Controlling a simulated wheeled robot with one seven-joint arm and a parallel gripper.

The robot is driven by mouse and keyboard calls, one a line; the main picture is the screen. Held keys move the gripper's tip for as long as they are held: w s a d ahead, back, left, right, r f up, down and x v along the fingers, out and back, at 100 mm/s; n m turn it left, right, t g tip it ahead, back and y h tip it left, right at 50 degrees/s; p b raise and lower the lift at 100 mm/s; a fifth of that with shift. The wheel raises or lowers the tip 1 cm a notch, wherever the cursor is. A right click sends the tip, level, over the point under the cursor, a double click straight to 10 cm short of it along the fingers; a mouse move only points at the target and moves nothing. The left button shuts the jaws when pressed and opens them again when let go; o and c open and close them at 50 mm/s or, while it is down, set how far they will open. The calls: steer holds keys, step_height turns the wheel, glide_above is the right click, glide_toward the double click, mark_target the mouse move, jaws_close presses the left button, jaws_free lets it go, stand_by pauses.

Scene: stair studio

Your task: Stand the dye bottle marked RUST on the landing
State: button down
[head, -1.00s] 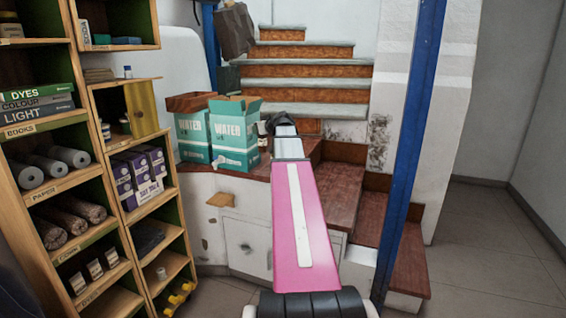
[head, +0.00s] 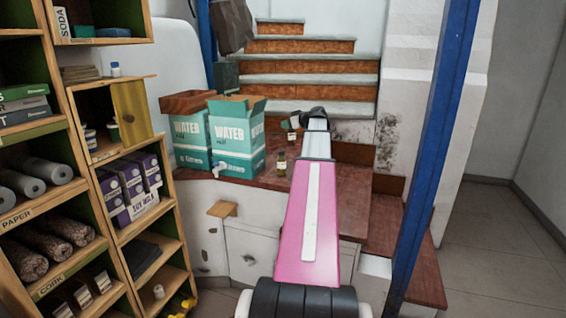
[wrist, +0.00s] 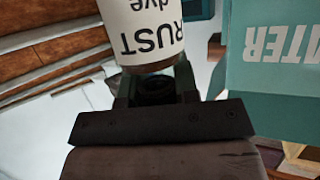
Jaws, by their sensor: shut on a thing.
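The RUST dye bottle (wrist: 150,35) has a white label and shows upside down in the wrist view, between my jaws. My gripper (wrist: 155,88) is shut on it. In the head view my gripper (head: 297,122) is above the back of the brown wooden landing (head: 335,190), and the held bottle (head: 291,135) shows small at its left. The bottle appears to be clear of the surface, though its base is hard to make out. My pink arm covers part of the landing.
Two teal WATER boxes (head: 237,140) stand further left. Stairs (head: 310,90) rise behind. A blue post (head: 430,150) stands right. Full shelves (head: 75,140) line the left.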

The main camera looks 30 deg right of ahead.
step_height(320, 180, down, 10)
steer(key=w, duration=0.1)
steer(key=shift+w, duration=0.15)
stand_by(0.4)
steer(key=c, duration=0.9)
jaws_free()
steer(key=shift+o, duration=0.2)
steer(key=v, duration=1.2)
steer(key=shift+r, duration=0.1)
